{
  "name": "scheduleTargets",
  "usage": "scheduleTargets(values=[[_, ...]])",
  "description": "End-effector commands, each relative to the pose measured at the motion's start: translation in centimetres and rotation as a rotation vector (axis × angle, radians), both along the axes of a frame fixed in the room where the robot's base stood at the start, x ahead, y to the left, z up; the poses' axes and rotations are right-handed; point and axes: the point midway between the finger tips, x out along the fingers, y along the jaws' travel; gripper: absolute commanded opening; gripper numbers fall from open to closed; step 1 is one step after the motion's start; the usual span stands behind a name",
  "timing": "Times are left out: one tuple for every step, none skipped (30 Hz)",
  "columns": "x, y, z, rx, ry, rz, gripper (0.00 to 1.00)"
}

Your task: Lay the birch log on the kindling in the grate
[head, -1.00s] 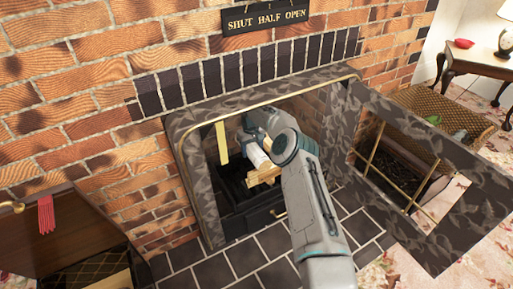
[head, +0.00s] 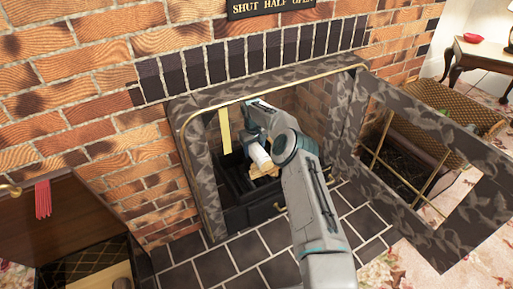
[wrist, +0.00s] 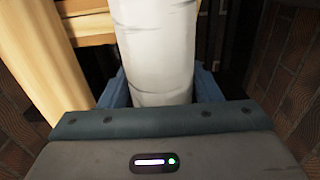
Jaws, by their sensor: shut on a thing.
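The white birch log (head: 259,154) is inside the fireplace opening, over the pale kindling (head: 266,168). My gripper (wrist: 158,92) is shut on the log; its blue fingers sit on either side of it. In the wrist view the log (wrist: 152,45) runs away from the gripper, with kindling sticks (wrist: 84,28) beyond and to its left. Whether the log touches the kindling I cannot tell. The dark grate (head: 232,186) sits below them, partly hidden by the arm.
The patterned fire surround (head: 196,175) frames the opening, and its hinged door (head: 440,245) stands open at right. A yellow strip (head: 224,130) hangs at the opening's left. Brick walls (wrist: 290,70) flank the gripper closely. Dark hearth tiles (head: 250,252) in front are clear.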

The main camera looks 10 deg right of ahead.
Motion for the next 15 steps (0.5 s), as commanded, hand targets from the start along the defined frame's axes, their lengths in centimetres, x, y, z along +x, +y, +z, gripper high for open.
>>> scheduleTargets(values=[[0.03, 0.13, 0.09, 0.0, -0.001, 0.001, 0.18], [0.03, 0.14, 0.08, 0.0, -0.001, 0.001, 0.18], [0.03, 0.14, 0.05, 0.0, -0.001, 0.001, 0.18], [0.02, 0.13, 0.02, 0.0, -0.001, 0.001, 0.18], [0.02, 0.12, -0.02, 0.0, -0.001, 0.001, 0.18], [0.03, 0.11, -0.07, 0.0, -0.001, 0.001, 0.18], [0.03, 0.11, -0.13, 0.0, -0.001, 0.001, 0.18], [0.03, 0.11, -0.19, 0.0, -0.001, 0.001, 0.18], [0.02, 0.11, -0.27, 0.0, -0.001, 0.001, 0.18], [0.02, 0.11, -0.34, 0.0, -0.001, 0.001, 0.18], [0.03, 0.11, -0.4, 0.0, -0.001, 0.001, 0.18], [0.02, 0.11, -0.49, 0.0, -0.001, 0.001, 0.18], [0.03, 0.11, -0.54, 0.0, -0.001, 0.001, 0.18], [0.02, 0.11, -0.6, 0.0, -0.001, 0.001, 0.18], [0.02, 0.11, -0.68, 0.0, -0.001, 0.001, 0.18]])
